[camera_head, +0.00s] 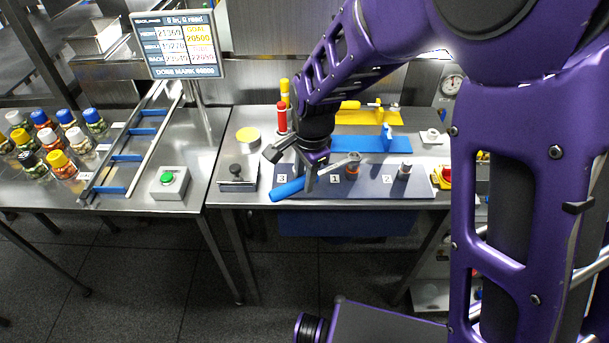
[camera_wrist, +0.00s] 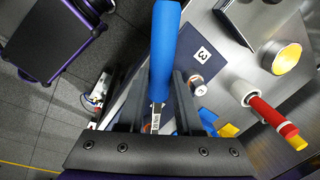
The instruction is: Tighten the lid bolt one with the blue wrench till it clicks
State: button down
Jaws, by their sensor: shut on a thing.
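My gripper (camera_head: 309,180) is shut on the blue wrench (camera_head: 287,190); its blue handle sticks out to the lower left. The handle also shows between the fingers (camera_wrist: 158,103) in the wrist view (camera_wrist: 165,45). The wrench's metal end points right and reaches lid bolt one (camera_head: 352,168), which has an orange-red ring, by label 1. I cannot tell whether the jaw is seated on it. Lid bolt two (camera_head: 404,170) stands right on the dark lid plate (camera_head: 425,190). A bolt by label 3 (camera_wrist: 196,85) shows in the wrist view; my gripper hides it in the head view.
Yellow (camera_head: 375,117) and blue (camera_head: 358,144) tool holders lie behind the plate. A red cylinder (camera_head: 282,118) stands at left near a yellow-topped disc (camera_head: 248,135). A red stop button (camera_head: 445,174) is at right. Jars, a rail and a green button (camera_head: 167,177) occupy the left table.

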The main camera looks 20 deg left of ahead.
jog(key=shift+r, duration=0.15)
jog(key=shift+r+p, duration=1.6)
jog(key=shift+r, duration=0.3)
